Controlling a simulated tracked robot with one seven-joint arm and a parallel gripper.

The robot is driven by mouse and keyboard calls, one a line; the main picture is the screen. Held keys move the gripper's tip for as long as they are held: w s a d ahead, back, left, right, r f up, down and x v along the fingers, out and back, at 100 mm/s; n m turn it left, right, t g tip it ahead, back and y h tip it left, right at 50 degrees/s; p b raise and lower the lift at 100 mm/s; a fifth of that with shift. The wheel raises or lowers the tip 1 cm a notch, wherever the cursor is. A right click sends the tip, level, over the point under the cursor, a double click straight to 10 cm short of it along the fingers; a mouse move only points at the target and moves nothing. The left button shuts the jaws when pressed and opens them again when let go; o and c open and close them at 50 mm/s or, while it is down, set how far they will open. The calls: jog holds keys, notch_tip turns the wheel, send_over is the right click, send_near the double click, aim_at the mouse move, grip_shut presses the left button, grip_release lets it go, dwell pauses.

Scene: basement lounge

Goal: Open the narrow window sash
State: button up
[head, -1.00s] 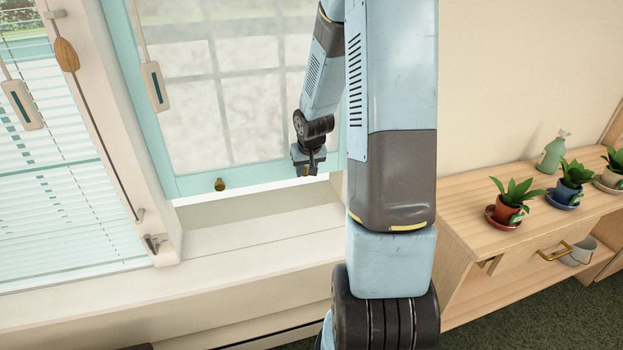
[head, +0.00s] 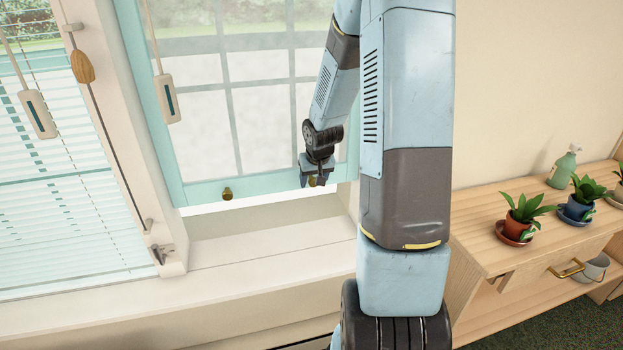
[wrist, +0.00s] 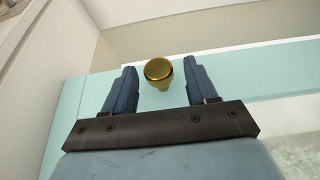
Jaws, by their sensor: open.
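The narrow sash has a pale turquoise frame (head: 262,186) around panes, and stands right of the wide blind-covered window. Its bottom rail carries two brass knobs: the left knob (head: 227,194) is clear of my arm, and the right knob (head: 312,181) is partly hidden by my gripper (head: 316,178). In the wrist view, the right knob (wrist: 158,70) sits between the two open fingers of my gripper (wrist: 160,72), with a visible space on each side. I cannot tell how deep the knob sits between them.
A white sill (head: 260,255) runs below the sash. A cord with a wooden toggle (head: 83,66) and blind pulls (head: 167,98) hang at left. A wooden shelf unit (head: 475,235) at right holds potted plants (head: 522,218) and a green spray bottle (head: 563,168).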

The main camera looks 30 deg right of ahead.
jog(key=shift+r, duration=0.1)
jog(key=v, duration=1.3)
jog(key=shift+r, duration=0.25)
jog(key=s+a+r, duration=0.4)
jog(key=s, duration=0.3)
jog(key=s+a+r+n, duration=0.1)
jog(key=s+a+r, duration=0.3)
jog(key=s, duration=0.4)
jog(key=s+a+r+n+t, duration=0.1)
jog(key=s+a+r, duration=0.4)
jog(key=s, duration=0.2)
jog(key=shift+s+r+y, duration=0.3)
jog(key=shift+s+y, duration=0.05)
jog(key=shift+y, duration=0.05)
